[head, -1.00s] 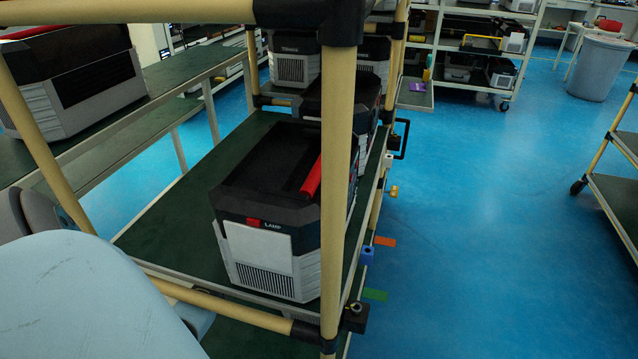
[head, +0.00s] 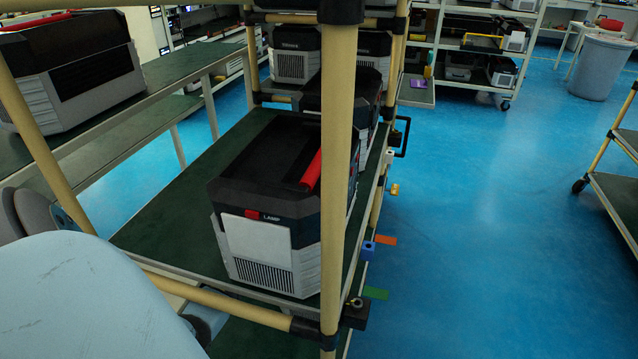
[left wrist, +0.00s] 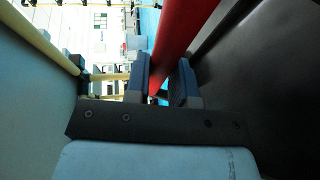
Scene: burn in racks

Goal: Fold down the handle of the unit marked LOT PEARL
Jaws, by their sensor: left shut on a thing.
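My left gripper (left wrist: 163,72) shows in the left wrist view, its two blue-grey fingers shut on a red handle bar (left wrist: 183,28). A dark surface lies close on the right of the bar. In the head view this gripper is out of sight. The near unit (head: 270,238) on the middle rack reads LAMP, with its red handle (head: 312,168) lying on top. Another unit (head: 75,72) at the upper left has a red bar (head: 36,21) along its top edge; its mark cannot be seen. I cannot read LOT PEARL anywhere. My right gripper is not in view.
Tan rack posts (head: 337,180) stand close in front of the LAMP unit. More units (head: 296,55) sit farther back on the rack. A dark green shelf (head: 165,75) runs along the left. The blue floor (head: 480,220) at right is open, with a grey bin (head: 600,68) at the back.

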